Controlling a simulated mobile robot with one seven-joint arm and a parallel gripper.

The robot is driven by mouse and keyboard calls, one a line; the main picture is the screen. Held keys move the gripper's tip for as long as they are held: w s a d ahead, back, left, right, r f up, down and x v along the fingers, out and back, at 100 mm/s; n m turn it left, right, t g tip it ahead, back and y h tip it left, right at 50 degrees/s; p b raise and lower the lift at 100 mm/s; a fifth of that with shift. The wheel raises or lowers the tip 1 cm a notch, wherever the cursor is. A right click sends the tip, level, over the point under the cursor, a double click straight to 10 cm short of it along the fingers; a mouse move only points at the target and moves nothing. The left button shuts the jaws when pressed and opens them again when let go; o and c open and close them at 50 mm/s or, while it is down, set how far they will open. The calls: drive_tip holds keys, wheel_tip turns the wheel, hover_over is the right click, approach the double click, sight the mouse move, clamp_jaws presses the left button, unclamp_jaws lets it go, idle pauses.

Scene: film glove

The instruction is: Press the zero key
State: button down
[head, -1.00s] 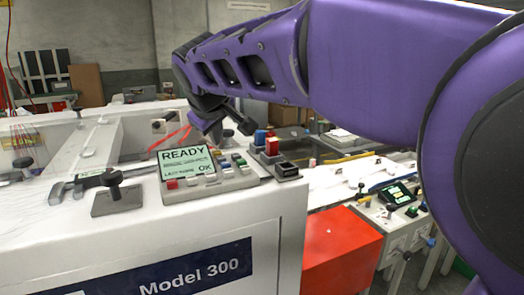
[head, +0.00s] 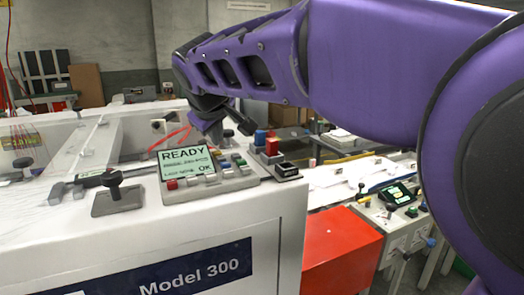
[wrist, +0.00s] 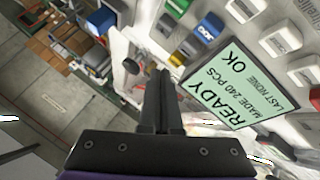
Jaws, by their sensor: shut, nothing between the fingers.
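A grey control panel (head: 240,183) lies on top of the white machine. Its green display (head: 186,163) reads READY and OK; the display also shows in the wrist view (wrist: 238,78). Coloured and white keys surround it. Small key labels are too blurred to read, so I cannot tell which is zero. My gripper (wrist: 164,82) is shut and empty beside the panel's key edge; its fingertips are partly hidden in the head view.
A black-knobbed lever (head: 115,190) stands left of the panel. A red cabinet (head: 342,245) is beside the machine. My purple arm blocks much of the right side.

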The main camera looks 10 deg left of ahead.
drive_tip(key=shift+f, duration=0.1)
drive_tip(key=shift+f+b, duration=0.3)
drive_tip(key=shift+b, duration=0.05)
drive_tip(key=shift+f+b, duration=0.4)
drive_tip(key=shift+f, duration=0.05)
idle(0.8)
drive_tip(key=shift+r+p, duration=0.75)
drive_tip(key=shift+r, duration=0.1)
wheel_tip(320, 180, up, 5)
drive_tip(key=p, duration=0.4)
idle(0.7)
